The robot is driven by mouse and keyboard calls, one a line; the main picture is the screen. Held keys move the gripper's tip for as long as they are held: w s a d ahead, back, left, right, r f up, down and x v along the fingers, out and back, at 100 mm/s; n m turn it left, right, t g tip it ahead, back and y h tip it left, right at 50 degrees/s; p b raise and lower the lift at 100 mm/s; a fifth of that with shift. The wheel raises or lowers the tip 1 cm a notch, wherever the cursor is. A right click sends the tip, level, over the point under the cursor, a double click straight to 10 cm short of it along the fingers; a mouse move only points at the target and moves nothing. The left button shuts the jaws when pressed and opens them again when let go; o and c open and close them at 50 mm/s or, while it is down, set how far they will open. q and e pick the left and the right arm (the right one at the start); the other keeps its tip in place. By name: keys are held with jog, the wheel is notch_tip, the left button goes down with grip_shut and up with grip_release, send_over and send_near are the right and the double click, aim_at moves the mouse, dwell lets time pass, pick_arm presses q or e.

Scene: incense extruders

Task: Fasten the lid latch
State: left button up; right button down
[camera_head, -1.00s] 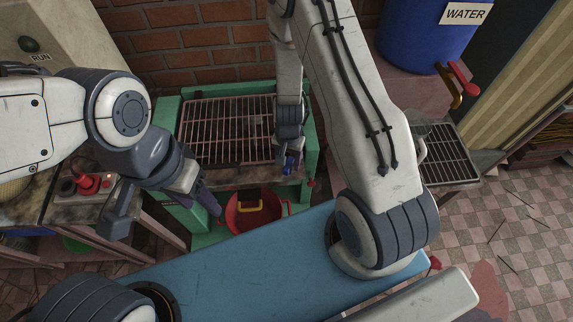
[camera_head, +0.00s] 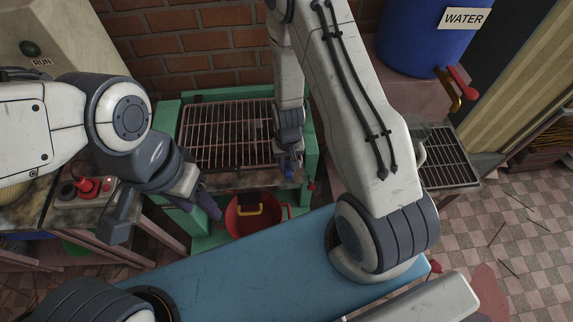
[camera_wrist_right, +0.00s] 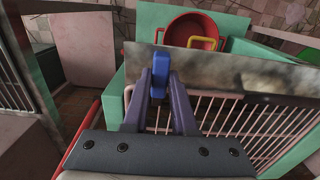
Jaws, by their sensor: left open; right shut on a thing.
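A green-framed box (camera_head: 312,150) has a lid of pinkish-red bars (camera_head: 222,135), which lies down flat over it. A small blue latch handle (camera_wrist_right: 160,76) stands at the box's front edge, on the dark metal strip. In the head view the blue latch shows only in part below my right wrist. My right gripper (camera_wrist_right: 160,80) is shut on the blue latch, one purple finger on each side. Whether the latch is engaged cannot be seen. My left gripper (camera_head: 165,222) is open and empty, in front of the box's left side, apart from the lid.
A red pot with a yellow handle (camera_head: 240,222) stands below the box front. A red switch (camera_head: 88,185) is on the left bench. A blue water barrel (camera_head: 420,40) and a barred rack (camera_head: 445,155) are at right. A brick wall is behind.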

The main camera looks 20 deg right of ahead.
aim_at(288, 168)
jog(key=c, duration=0.7)
grip_release()
jog(key=shift+r, duration=0.1)
notch_tip(288, 168, up, 6)
jog(key=p, duration=0.5)
jog(key=shift+p, duration=0.35)
jog(key=shift+r+b, duration=0.7)
jog(key=shift+r, duration=1.45)
